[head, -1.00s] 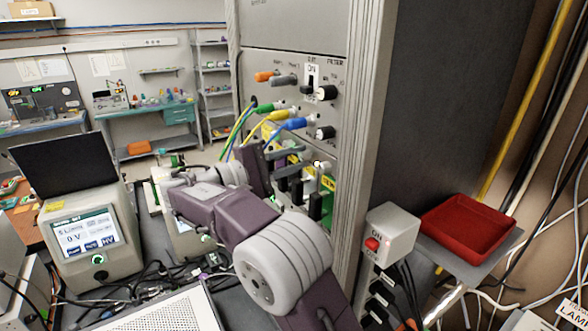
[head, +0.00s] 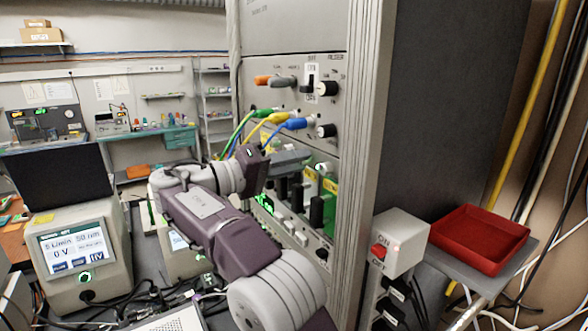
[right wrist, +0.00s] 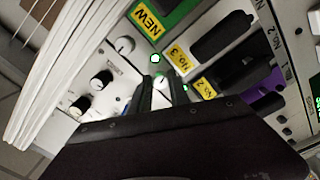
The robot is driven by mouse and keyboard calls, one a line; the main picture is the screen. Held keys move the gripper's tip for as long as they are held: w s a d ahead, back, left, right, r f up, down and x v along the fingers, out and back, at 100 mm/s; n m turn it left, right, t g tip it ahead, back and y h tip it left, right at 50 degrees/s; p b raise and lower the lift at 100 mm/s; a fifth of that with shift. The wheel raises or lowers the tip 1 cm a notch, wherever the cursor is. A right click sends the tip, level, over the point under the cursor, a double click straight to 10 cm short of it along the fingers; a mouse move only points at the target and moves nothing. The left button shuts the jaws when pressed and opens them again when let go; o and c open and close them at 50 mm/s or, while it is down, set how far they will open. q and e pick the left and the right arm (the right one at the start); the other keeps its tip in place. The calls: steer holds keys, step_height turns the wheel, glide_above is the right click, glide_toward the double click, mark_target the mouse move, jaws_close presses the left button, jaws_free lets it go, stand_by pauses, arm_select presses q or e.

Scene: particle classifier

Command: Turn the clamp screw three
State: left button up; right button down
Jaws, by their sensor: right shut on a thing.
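My right gripper (head: 298,156) is at the front panel of the tall grey rack, above a row of upright modules with black handles. In the right wrist view its two dark fingers (right wrist: 161,93) are shut on a small pale clamp screw (right wrist: 161,80). The screw sits close to a module with a yellow "No. 3" label (right wrist: 179,61). A "No. 2" label (right wrist: 207,86) is to its right, and a green module with a "NEW" label (right wrist: 148,22) is above. The fingers hide much of the screw, so its turn angle cannot be told. My left gripper is out of view.
Green, yellow and blue cable plugs (head: 294,124) stick out of the panel just above my right gripper. Black knobs (head: 327,88) are higher up. A switch box (head: 400,243) and a red tray (head: 482,238) stand right of the rack. A display instrument (head: 80,255) stands at the left.

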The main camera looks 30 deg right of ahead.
steer(key=shift+r+m, duration=0.15)
steer(key=shift+m, duration=0.55)
steer(key=shift+r+m+b, duration=0.1)
steer(key=shift+m+b, duration=0.2)
steer(key=shift+b, duration=0.05)
steer(key=c, duration=1.2)
jaws_free()
steer(key=shift+d, duration=0.1)
steer(key=shift+c, duration=0.2)
steer(key=shift+d, duration=0.2)
steer(key=a, duration=0.9)
steer(key=shift+s+f, duration=0.15)
steer(key=shift+f, duration=0.15)
